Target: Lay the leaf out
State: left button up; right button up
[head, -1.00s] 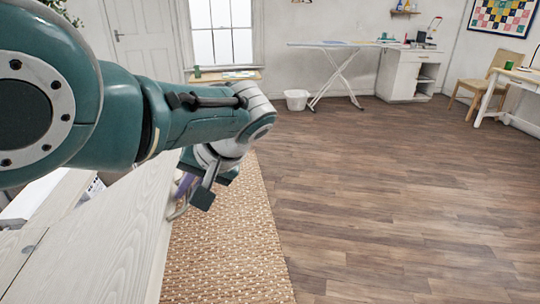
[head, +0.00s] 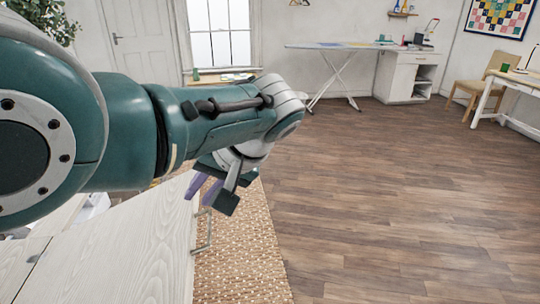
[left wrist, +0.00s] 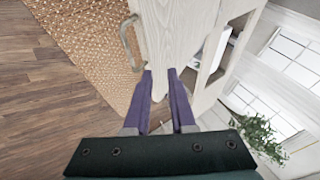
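The leaf (head: 130,250) is a pale wood-grain panel of the sewing cabinet at the lower left of the head view. In the left wrist view the leaf (left wrist: 178,28) reaches down to the purple fingertips. My left gripper (head: 207,190) is at its far end; in the wrist view the gripper (left wrist: 161,72) has its two fingers a small gap apart, with the leaf's end between the tips. It appears shut on that end, though the contact is partly hidden. My right gripper is not in view.
A metal handle (head: 205,232) stands out beside the leaf, over a woven rug (head: 245,255). The wood floor (head: 400,210) to the right is clear. An ironing board (head: 335,47) and white cabinet (head: 400,75) stand at the back.

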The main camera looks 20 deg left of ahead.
pick_arm(q)
jog(key=v, duration=0.4)
jog(key=shift+d+p, duration=0.1)
jog(key=shift+p, duration=0.3)
jog(key=shift+f, duration=0.1)
